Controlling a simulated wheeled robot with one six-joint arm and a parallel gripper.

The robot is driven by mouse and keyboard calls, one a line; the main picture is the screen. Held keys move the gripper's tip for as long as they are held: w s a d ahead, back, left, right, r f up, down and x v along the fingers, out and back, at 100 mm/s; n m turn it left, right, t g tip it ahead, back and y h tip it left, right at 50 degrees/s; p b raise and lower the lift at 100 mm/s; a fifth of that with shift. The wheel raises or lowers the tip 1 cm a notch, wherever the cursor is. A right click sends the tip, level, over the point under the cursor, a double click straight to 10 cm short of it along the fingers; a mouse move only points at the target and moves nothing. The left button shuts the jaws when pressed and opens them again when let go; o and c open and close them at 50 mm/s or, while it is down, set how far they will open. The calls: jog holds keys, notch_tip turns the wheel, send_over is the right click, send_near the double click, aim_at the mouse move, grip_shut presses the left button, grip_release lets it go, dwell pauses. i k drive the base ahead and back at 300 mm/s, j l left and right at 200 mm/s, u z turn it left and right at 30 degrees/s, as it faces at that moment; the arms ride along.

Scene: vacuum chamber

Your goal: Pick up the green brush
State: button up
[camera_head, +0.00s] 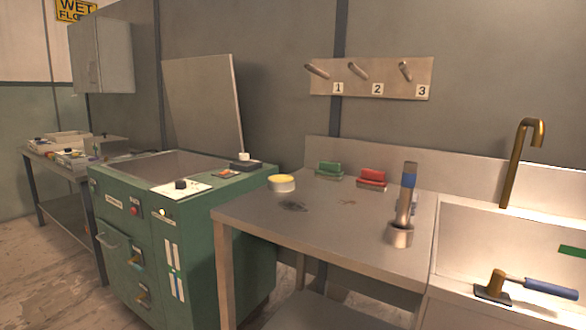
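The green brush (329,169) lies at the back of the metal worktable (345,233), near the low upright panel behind it. It has a green top over a darker base. A similar red brush (372,177) lies just to its right, with a small gap between them. Nothing covers the green brush. My gripper is not in view, so its opening and its distance from the brush cannot be seen.
A grey and blue upright tool (404,205) stands to the right. A green machine (180,235) adjoins the table on the left. A sink (500,240) with a tall brass tap (514,165) is at right.

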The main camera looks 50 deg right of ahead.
aim_at(327, 170)
jog(key=i, duration=0.7)
jog(key=i+j+z, duration=0.1)
jog(key=i, duration=0.6)
jog(key=i+l+z, duration=0.1)
jog(key=i+z, duration=0.15)
jog(key=z, duration=0.25)
jog(key=i+z, duration=0.25)
jog(key=z, duration=0.2)
jog(key=i+j+z, duration=0.15)
jog(key=z, duration=0.35)
jog(key=i+z, duration=0.6)
jog(key=z, duration=0.15)
